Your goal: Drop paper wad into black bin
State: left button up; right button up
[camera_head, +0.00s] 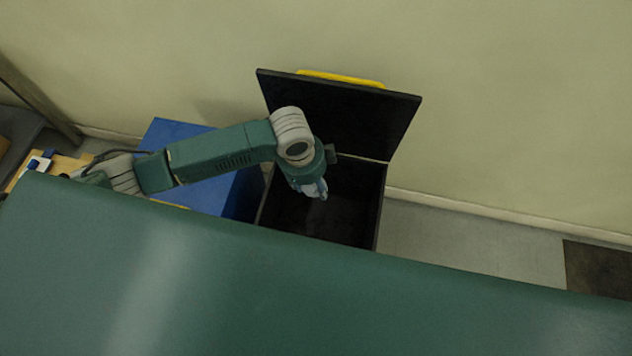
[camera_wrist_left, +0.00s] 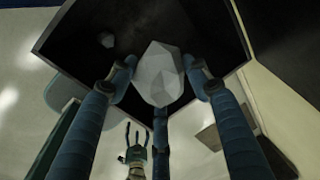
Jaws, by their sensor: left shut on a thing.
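The black bin (camera_head: 378,210) stands against the wall with its lid (camera_head: 345,115) raised. My left gripper (camera_head: 316,190) is over the bin's opening and points down. In the left wrist view, its blue fingers (camera_wrist_left: 158,82) are shut on a pale, faceted paper wad (camera_wrist_left: 158,72). The bin's dark inside (camera_wrist_left: 150,22) shows behind the wad.
A blue bin (camera_head: 180,135) stands directly left of the black one, partly under my left arm. The wall (camera_head: 500,100) rises close behind. Bare grey floor (camera_head: 470,245) is free to the right, up to a dark brown patch (camera_head: 600,270).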

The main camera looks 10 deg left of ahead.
pick_arm(q)
jog(key=shift+w+d+f+m, duration=0.25)
jog(key=shift+w+f+m, duration=0.15)
jog(key=shift+f+m, duration=0.3)
jog(key=shift+w+f+m, duration=0.1)
jog(key=shift+f+m, duration=0.1)
jog(key=shift+m, duration=0.2)
notch_tip(320, 180, down, 6)
jog(key=b, duration=0.6)
jog(key=shift+r, duration=0.1)
jog(key=o, duration=0.9)
jog(key=r, duration=0.4)
jog(key=s+a+r, duration=0.1)
jog(key=r, duration=0.7)
jog(key=shift+s+a, duration=0.15)
jog(key=shift+a, duration=0.15)
jog(key=shift+f, duration=0.1)
